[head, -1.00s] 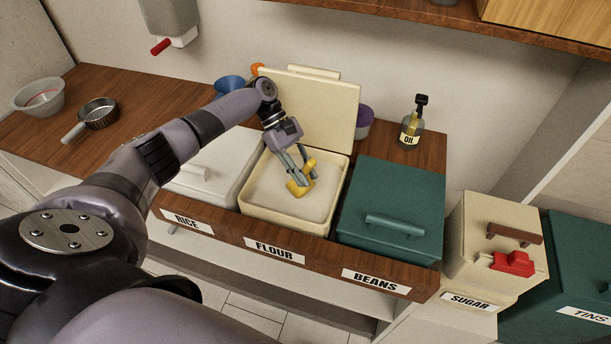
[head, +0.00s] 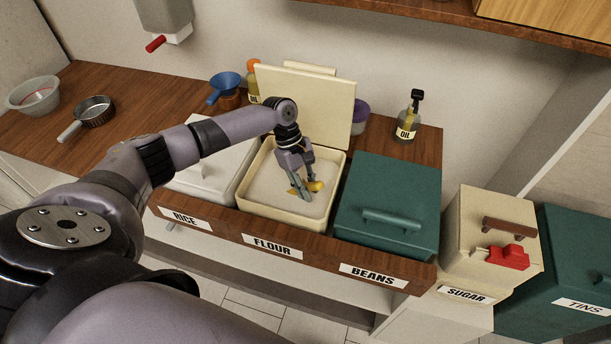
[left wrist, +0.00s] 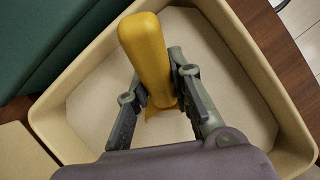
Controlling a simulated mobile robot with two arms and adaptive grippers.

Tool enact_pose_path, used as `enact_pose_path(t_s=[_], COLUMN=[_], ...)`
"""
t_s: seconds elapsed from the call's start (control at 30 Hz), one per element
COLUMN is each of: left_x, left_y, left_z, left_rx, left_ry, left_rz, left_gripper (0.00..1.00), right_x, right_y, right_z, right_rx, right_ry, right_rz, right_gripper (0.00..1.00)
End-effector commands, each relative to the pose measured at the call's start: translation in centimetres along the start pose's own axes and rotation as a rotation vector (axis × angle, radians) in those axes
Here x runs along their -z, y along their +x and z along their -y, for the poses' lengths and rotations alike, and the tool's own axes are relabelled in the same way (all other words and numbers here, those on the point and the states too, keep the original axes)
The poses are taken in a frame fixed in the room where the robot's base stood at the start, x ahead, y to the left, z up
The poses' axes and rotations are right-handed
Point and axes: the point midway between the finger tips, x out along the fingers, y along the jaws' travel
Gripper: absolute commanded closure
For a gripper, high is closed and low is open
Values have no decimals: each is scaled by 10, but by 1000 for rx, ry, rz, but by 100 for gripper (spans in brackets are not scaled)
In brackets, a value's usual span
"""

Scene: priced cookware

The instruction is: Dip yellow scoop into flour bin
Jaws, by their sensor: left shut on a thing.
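The flour bin (head: 283,217) is cream, stands open between the rice and beans bins, and holds pale flour (head: 268,188). Its lid (head: 310,97) stands upright behind it. My left gripper (head: 305,192) is inside the bin opening, shut on the yellow scoop (head: 314,186). In the head view the fingers partly cover the scoop, low at the flour. In the left wrist view the scoop's yellow handle (left wrist: 146,50) lies between the two fingers (left wrist: 155,95), over the pale flour (left wrist: 95,100). The scoop's lower end is mostly hidden there. My right gripper is not in view.
A white-lidded rice bin (head: 210,170) is left of the flour bin; a green beans bin (head: 388,195) is right. A sugar bin (head: 480,230) is farther right.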

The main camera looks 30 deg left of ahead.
Motion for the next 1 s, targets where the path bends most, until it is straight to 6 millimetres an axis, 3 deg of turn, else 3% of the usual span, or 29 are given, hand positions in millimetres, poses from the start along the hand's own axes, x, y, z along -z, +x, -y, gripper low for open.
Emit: enact_pose_path(t_s=[0.03, 0.47, 1.0], left_x=[-5, -10, -20], left_y=[-3, 17, 19], left_z=[0, 0, 1], left_rx=[1, -1, 0], left_ry=[3, 6, 5], left_rz=[-18, -229, -548], left_gripper=[100, 100, 100], right_x=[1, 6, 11], right_y=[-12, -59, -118], right_z=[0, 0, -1], right_rx=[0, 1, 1], right_ry=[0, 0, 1], right_rz=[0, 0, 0], right_gripper=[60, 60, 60])
